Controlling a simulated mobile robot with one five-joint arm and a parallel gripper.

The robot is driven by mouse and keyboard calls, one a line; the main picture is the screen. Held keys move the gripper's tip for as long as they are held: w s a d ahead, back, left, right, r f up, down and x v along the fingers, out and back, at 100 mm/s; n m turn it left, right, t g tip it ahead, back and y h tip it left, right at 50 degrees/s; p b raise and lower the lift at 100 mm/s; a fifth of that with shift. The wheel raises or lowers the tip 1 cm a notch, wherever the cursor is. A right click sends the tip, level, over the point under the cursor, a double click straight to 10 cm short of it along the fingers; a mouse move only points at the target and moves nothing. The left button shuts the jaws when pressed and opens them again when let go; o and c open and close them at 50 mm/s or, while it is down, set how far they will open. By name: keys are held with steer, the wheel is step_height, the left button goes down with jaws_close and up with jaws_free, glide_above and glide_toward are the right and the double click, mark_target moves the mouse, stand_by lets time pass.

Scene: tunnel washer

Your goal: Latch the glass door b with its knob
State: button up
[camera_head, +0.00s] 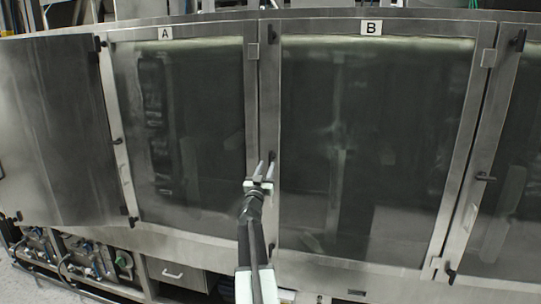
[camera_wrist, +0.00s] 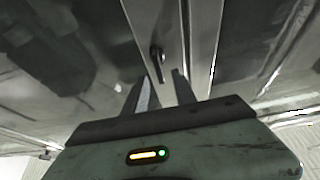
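Glass door b (camera_head: 375,150) is a large dark pane in a steel frame under a "B" label (camera_head: 371,27). It looks closed; I cannot tell whether it is latched. A small black knob (camera_head: 272,157) sits on the frame at the door's left edge, partly behind my gripper (camera_head: 264,168). In the wrist view a black knob (camera_wrist: 157,53) stands on the metal strip between two panes, just beyond the fingertips. My gripper (camera_wrist: 162,76) is open and empty, its fingers apart and pointing at the strip below the knob. No contact with the knob shows.
Glass door A (camera_head: 190,125) is to the left, and a plain steel panel (camera_head: 55,130) stands farther left. Another black handle (camera_head: 485,178) is on the frame right of door b. Pipes and fittings (camera_head: 90,260) lie low at the left, beside a drawer (camera_head: 175,273).

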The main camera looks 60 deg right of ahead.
mark_target(269, 159)
steer(key=p+x, duration=0.2)
steer(key=x, duration=0.4)
steer(key=shift+w+d+r, duration=0.1)
steer(key=shift+w+d, duration=0.05)
steer(key=shift+d, duration=0.1)
jaws_close()
steer(key=shift+d+r, duration=0.1)
